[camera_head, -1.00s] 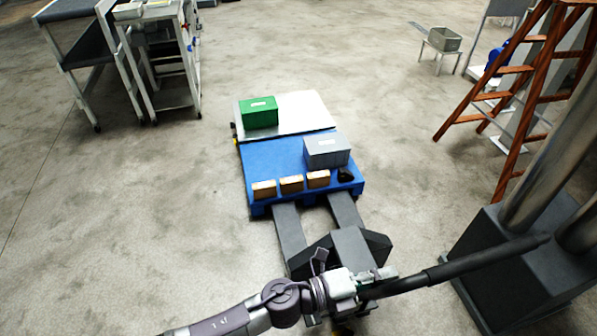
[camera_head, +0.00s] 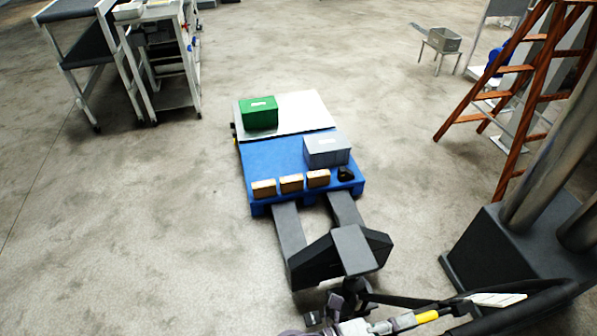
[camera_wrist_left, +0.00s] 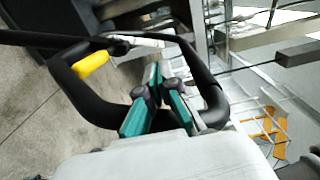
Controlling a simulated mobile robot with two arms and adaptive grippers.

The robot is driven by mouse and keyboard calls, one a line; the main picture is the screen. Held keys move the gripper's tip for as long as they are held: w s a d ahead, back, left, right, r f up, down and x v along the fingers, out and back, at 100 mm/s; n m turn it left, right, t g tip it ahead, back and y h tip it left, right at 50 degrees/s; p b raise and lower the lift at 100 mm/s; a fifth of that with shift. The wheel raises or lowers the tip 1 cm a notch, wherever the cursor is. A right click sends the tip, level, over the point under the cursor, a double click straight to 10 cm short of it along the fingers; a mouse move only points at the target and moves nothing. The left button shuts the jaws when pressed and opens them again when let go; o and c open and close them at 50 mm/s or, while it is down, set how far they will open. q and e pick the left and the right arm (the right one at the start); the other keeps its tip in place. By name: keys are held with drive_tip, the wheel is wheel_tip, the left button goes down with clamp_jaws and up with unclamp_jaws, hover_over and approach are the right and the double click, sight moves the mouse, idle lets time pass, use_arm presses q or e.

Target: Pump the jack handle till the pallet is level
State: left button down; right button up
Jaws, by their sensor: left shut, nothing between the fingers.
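The blue pallet (camera_head: 268,157) sits on the dark forks (camera_head: 289,228) of the pallet jack (camera_head: 335,258) in mid-floor. I cannot tell how far it tilts. The black jack handle (camera_head: 395,300) slopes from the jack's base to the lower right and ends in a loop. A yellow lever (camera_head: 427,317) sits on the loop and also shows in the left wrist view (camera_wrist_left: 90,63). My left gripper (camera_head: 395,324) is at the bottom edge by the handle. In the left wrist view its teal fingers (camera_wrist_left: 160,85) are shut and empty, framed by the black loop (camera_wrist_left: 205,75). My right gripper is out of view.
A green box (camera_head: 259,113), a grey box (camera_head: 326,151) and small brown boxes (camera_head: 291,184) lie on the load. A wooden ladder (camera_head: 514,85) stands right. A dark machine base (camera_head: 515,255) with metal columns is near the handle.

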use_arm(q)
drive_tip(key=shift+s+d+f, duration=0.1)
drive_tip(key=shift+s+f, duration=0.1)
drive_tip(key=shift+s, duration=0.05)
drive_tip(key=s, duration=0.1)
drive_tip(key=s+d+f+b, duration=0.1)
drive_tip(key=s, duration=0.1)
drive_tip(key=s+f+b, duration=0.1)
drive_tip(key=shift+s+d, duration=0.25)
drive_tip(key=shift+s, duration=0.05)
drive_tip(key=shift+f, duration=0.1)
